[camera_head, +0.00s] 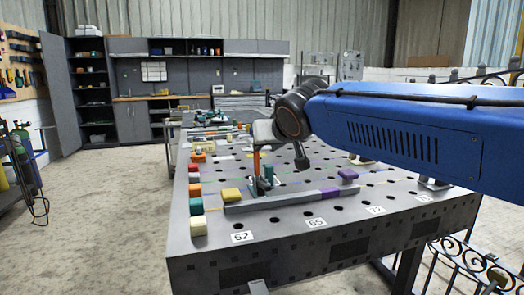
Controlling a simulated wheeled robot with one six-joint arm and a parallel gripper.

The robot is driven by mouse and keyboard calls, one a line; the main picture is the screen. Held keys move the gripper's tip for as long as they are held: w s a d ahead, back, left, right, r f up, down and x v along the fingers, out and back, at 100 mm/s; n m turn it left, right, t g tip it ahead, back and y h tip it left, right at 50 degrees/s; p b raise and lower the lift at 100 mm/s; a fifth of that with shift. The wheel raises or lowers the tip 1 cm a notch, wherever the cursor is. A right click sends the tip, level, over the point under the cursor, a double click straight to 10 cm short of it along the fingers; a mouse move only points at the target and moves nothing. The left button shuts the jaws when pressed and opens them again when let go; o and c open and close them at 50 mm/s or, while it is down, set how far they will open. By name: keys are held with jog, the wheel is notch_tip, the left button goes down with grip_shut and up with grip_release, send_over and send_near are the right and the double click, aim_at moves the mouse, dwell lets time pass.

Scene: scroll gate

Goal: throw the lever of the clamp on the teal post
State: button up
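A clamp (262,184) stands on the perforated metal table (290,232), behind a long grey bar. A small teal post (269,174) rises at the clamp. An orange-red lever (256,161) stands nearly upright beside it, to its left. My gripper (262,140) is at the end of my blue arm, which reaches in from the right. It is right at the top of the lever and hides that end. The fingers are too small and covered to tell whether they touch or grip the lever.
A grey bar (285,200) lies in front of the clamp, with a yellow block (231,195) and a purple block (348,175) near its ends. Open floor (110,220) lies left.

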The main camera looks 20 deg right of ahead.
jog(key=shift+v, duration=2.75)
jog(key=shift+c, duration=0.6)
jog(key=shift+w, duration=0.1)
jog(key=shift+c, duration=0.8)
jog(key=g, duration=0.8)
send_near(255, 161)
jog(key=x, duration=0.4)
jog(key=w+x, duration=0.1)
jog(key=x, duration=0.6)
jog(key=shift+w+d, duration=0.4)
jog(key=shift+w, duration=0.1)
jog(key=shift+c, duration=0.6)
grip_shut()
